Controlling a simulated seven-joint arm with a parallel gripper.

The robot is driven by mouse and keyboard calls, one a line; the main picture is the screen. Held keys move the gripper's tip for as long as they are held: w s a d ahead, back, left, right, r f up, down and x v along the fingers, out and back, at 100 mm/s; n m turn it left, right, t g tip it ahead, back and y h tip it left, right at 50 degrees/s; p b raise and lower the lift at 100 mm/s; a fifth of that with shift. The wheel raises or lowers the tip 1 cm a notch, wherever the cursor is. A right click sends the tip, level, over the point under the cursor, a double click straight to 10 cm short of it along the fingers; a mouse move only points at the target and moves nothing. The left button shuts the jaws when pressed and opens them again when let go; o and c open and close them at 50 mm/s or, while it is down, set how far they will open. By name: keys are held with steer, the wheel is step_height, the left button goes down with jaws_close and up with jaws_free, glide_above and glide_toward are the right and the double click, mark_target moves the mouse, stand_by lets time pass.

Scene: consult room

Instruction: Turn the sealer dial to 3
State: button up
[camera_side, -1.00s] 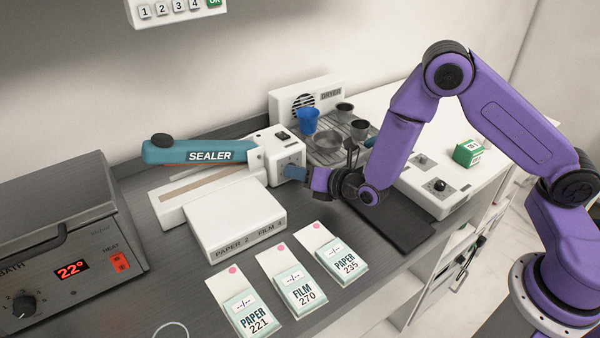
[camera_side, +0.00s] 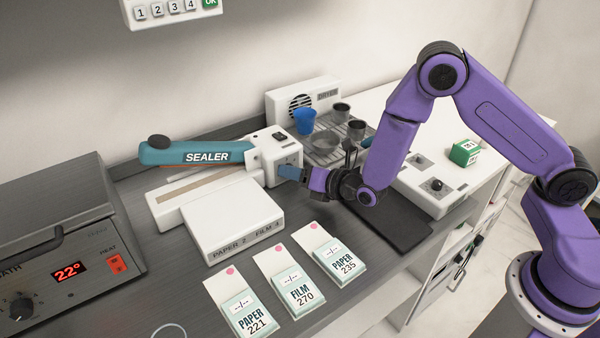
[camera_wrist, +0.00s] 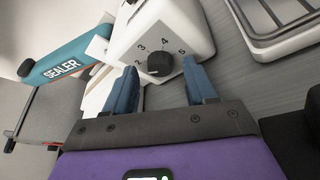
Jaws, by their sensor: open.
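The sealer (camera_side: 205,153) has a teal lever arm and a white end box (camera_side: 279,149). In the wrist view its black dial (camera_wrist: 160,63) sits on the white face, with the printed numbers 2, 3, 4 and 5 readable around it. I cannot tell for sure which number the dial's mark points to. My gripper (camera_wrist: 161,72) is open, with one blue finger on each side of the dial and visible room between. In the side view my gripper (camera_side: 292,173) is at the box's dial face and hides the dial.
A white box (camera_side: 232,222) labelled PAPER 2 FILM 4 lies in front of the sealer. Pouch packs (camera_side: 343,259) line the counter's front. A rack with cups (camera_side: 325,142) and a dryer (camera_side: 303,102) stand behind. A bath with a 22° display (camera_side: 68,272) is at left.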

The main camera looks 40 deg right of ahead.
stand_by(0.3)
steer(key=n+h, duration=0.1)
steer(key=n, duration=0.2)
steer(key=shift+a+r+h, duration=0.1)
steer(key=shift+h, duration=0.3)
steer(key=n+h, duration=0.2)
steer(key=n, duration=0.1)
steer(key=shift+a+n+g+h, duration=0.2)
steer(key=shift+n+g+h, duration=0.1)
steer(key=v, duration=1.7)
step_height(320, 180, up, 9)
steer(key=s+d+m+g+h, duration=0.3)
steer(key=s+d+m+g, duration=0.4)
steer(key=d+m, duration=0.5)
steer(key=shift+s+m, duration=0.85)
steer(key=shift+m, duration=0.95)
